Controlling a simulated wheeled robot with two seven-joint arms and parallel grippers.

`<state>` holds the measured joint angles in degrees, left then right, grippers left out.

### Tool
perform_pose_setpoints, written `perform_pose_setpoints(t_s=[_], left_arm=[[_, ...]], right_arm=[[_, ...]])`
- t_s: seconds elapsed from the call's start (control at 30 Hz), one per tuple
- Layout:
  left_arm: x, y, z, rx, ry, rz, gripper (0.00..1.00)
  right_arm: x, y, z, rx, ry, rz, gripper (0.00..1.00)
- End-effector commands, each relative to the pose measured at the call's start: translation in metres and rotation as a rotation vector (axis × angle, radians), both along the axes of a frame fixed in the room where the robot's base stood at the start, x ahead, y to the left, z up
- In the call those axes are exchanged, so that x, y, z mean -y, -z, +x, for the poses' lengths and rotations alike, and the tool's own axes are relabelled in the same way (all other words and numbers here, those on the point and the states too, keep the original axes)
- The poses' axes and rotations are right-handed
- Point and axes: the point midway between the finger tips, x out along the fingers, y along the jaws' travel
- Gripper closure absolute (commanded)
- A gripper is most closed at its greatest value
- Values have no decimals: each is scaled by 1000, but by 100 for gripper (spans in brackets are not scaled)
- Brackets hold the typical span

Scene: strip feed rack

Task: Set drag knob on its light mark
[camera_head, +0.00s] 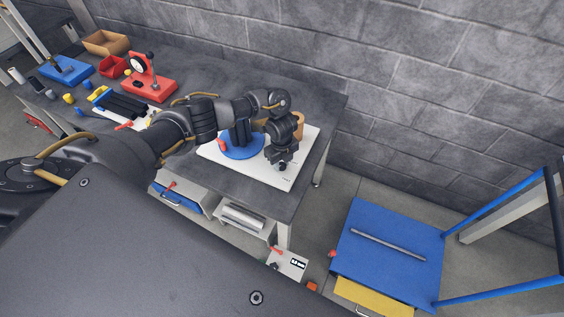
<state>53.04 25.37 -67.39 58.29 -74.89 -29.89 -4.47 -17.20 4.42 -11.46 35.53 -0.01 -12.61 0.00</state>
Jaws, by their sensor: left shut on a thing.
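A white base board (248,174) lies on the right part of the dark table, with a round blue base (238,151) and a dark upright device on it. My left arm reaches in from the left across the table. My left gripper (282,164) points down over the right front part of the board. It is shut on a small dark piece at its tips, which I take for the drag knob; the gripper hides most of it. The light mark cannot be made out at this size. My right gripper is not in view.
A tan cylinder (298,121) stands behind my gripper. A red stand with a dial (150,88), a red bin (113,66), a cardboard box (106,42) and a blue tray (68,70) are at the far left. A blue cart top (385,265) with a grey rod stands right of the table.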

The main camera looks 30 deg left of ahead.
Motion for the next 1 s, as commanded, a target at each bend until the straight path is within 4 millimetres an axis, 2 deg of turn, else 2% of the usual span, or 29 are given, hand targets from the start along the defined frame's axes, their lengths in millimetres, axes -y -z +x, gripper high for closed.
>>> perform_pose_setpoints(t_s=[0.17,0.2,0.33,0.6,0.7,0.87,1.0], left_arm=[[0,-1,1,3,0,1,94],[0,-1,1,3,0,1,66],[0,-1,1,2,1,0,49],[0,-1,0,1,2,0,49],[0,-6,1,2,3,-1,49],[0,-32,2,7,4,0,49],[0,-65,2,7,5,1,49]], right_arm=[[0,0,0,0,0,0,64],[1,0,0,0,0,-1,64],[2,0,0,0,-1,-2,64],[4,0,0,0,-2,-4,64],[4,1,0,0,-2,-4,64],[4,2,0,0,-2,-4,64],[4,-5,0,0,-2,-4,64]])
